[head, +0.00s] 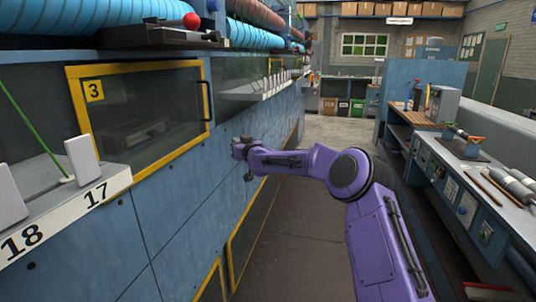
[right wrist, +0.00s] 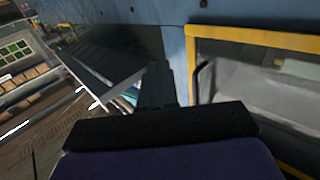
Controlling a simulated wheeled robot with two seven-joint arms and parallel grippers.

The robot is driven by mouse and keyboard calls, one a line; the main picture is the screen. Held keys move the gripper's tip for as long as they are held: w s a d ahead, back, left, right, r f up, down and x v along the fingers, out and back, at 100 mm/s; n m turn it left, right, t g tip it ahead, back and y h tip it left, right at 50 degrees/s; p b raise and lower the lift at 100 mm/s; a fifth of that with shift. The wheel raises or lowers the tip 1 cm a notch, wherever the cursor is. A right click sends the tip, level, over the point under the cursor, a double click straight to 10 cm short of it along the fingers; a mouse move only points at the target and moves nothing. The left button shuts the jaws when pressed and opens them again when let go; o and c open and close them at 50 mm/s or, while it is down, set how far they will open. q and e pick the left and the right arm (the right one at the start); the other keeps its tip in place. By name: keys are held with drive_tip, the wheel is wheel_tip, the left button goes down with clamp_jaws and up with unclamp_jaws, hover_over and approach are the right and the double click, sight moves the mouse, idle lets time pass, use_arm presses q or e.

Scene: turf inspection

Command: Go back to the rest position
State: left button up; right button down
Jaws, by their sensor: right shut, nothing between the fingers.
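My right arm is purple and reaches from the lower right across the aisle in the head view. Its dark right gripper (head: 240,152) is at the left end of the arm, close in front of the blue wall panels (head: 228,105). It looks small there, and I cannot tell whether it touches the panel. It is shut and empty. In the right wrist view the dark gripper (right wrist: 156,88) points away from the camera, left of a yellow-framed window. My left gripper is not in view.
A yellow-framed glass door (head: 140,105) marked 3 is on the left, with a ledge (head: 70,215) numbered 17 and 18 below it. A workbench (head: 480,185) with tools lines the right side. The aisle floor (head: 330,130) is clear toward the back.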

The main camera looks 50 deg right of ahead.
drive_tip(key=s+d+b, duration=0.1)
drive_tip(key=s+d, duration=0.2)
drive_tip(key=s, duration=0.2)
drive_tip(key=s+a+f+m+g, duration=0.2)
drive_tip(key=s+a+f+m, duration=0.15)
drive_tip(key=a+f, duration=0.85)
drive_tip(key=s+a+f+m+g, duration=0.3)
drive_tip(key=a+f, duration=0.6)
drive_tip(key=f, duration=0.7)
drive_tip(key=s+a+f+g+y, duration=0.1)
drive_tip(key=s+a+f+g, duration=0.15)
drive_tip(key=s+f, duration=0.55)
drive_tip(key=s+a+f+g, duration=0.2)
drive_tip(key=s+a+f, duration=0.1)
drive_tip(key=s+f, duration=0.55)
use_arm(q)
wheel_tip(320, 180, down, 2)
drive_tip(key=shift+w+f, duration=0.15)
use_arm(e)
drive_tip(key=s+a+f+n+g, duration=0.1)
drive_tip(key=s+f+g, duration=0.1)
drive_tip(key=s, duration=0.9)
drive_tip(key=s+a+f+n+g, duration=0.2)
drive_tip(key=s+f, duration=0.2)
drive_tip(key=s, duration=0.8)
drive_tip(key=shift+s+f+g, duration=0.3)
drive_tip(key=shift+g, duration=0.05)
